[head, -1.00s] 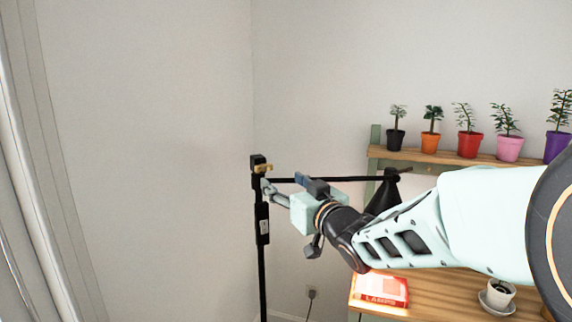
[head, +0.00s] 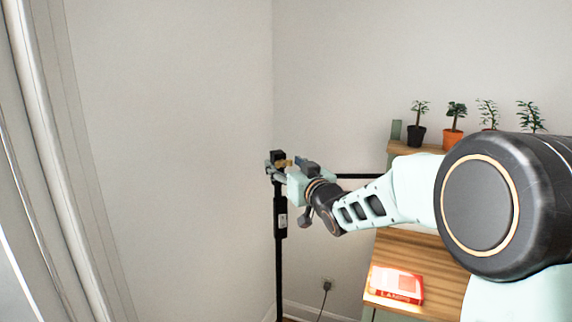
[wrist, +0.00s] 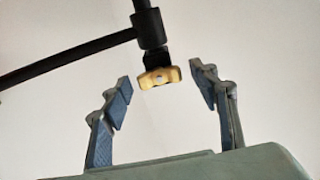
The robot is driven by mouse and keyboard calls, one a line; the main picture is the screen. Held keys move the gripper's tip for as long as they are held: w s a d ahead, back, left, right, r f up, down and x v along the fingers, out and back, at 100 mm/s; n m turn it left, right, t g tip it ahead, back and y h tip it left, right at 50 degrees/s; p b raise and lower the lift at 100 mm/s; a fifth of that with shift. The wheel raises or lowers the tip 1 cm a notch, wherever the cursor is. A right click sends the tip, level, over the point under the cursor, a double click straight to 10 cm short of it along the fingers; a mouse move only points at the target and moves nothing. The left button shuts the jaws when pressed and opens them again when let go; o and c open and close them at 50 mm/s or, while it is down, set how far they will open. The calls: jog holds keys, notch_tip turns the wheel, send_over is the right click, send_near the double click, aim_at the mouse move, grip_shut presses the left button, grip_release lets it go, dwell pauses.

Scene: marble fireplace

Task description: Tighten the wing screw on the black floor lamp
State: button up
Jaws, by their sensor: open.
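The black floor lamp's pole (head: 279,255) stands near the room corner in the head view, with its horizontal arm (head: 357,176) running right behind my arm. The yellow-gold wing screw (head: 284,163) is at the joint near the top of the pole. In the wrist view the wing screw (wrist: 159,77) sits under the black joint, between and slightly beyond my open fingertips. My gripper (wrist: 160,85) is open, one finger on each side of the screw, with a visible gap on both sides. It also shows at the joint in the head view (head: 275,168). The lamp shade is hidden behind my arm.
A wooden table (head: 440,262) at right holds a red and white book (head: 397,285). Several potted plants, including a black pot (head: 416,136) and an orange pot (head: 453,140), stand on a shelf behind. The wall left of the lamp is clear.

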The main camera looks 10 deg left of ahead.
jog(key=shift+c, duration=0.4)
jog(key=c, duration=1.1)
jog(key=m, duration=0.4)
jog(key=shift+d+f+m+b, duration=0.1)
jog(key=shift+m+b, duration=0.2)
jog(key=shift+m, duration=0.1)
jog(key=m, duration=0.4)
jog(key=shift+m, duration=0.3)
jog(key=m+p, duration=0.1)
jog(key=m, duration=0.3)
jog(key=shift+m, duration=2.3)
